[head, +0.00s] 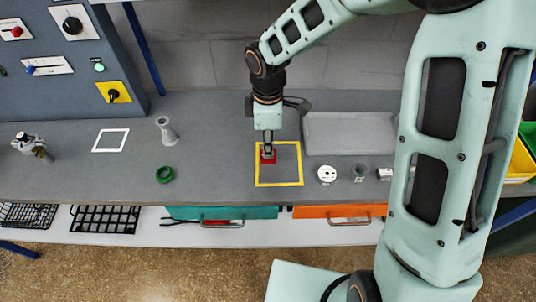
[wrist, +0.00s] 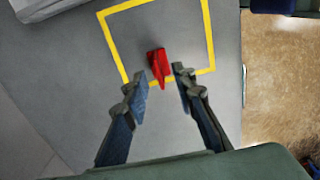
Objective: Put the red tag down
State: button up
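The red tag (head: 268,157) is inside the yellow square outline (head: 279,185) on the grey counter, near the square's upper left corner in the head view. In the wrist view the red tag (wrist: 157,63) shows an upright fin and appears to rest on the counter, though its underside is hidden. My gripper (head: 268,149) points down right over the tag. In the wrist view my gripper (wrist: 160,80) has its two fingers apart on either side of the tag, with grey counter visible between each finger and the tag.
A grey tray (head: 350,133) lies right of the square. A white round part (head: 326,175) and small metal parts stand right of it. A green ring (head: 165,175) and a grey flared part (head: 166,131) are left. A white square outline (head: 110,140) is empty. Most of the yellow square is clear.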

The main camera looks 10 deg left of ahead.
notch_tip(320, 180, down, 3)
jog(key=shift+f, duration=0.2)
grip_shut()
jog(key=shift+r, duration=0.1)
jog(key=shift+r+p, duration=0.85)
jog(key=shift+r, duration=0.05)
jog(key=s+d+r+p, duration=0.3)
jog(key=s+r+p, duration=0.3)
jog(key=s+r, duration=0.5)
jog(key=s, duration=0.2)
jog(key=shift+s, duration=0.3)
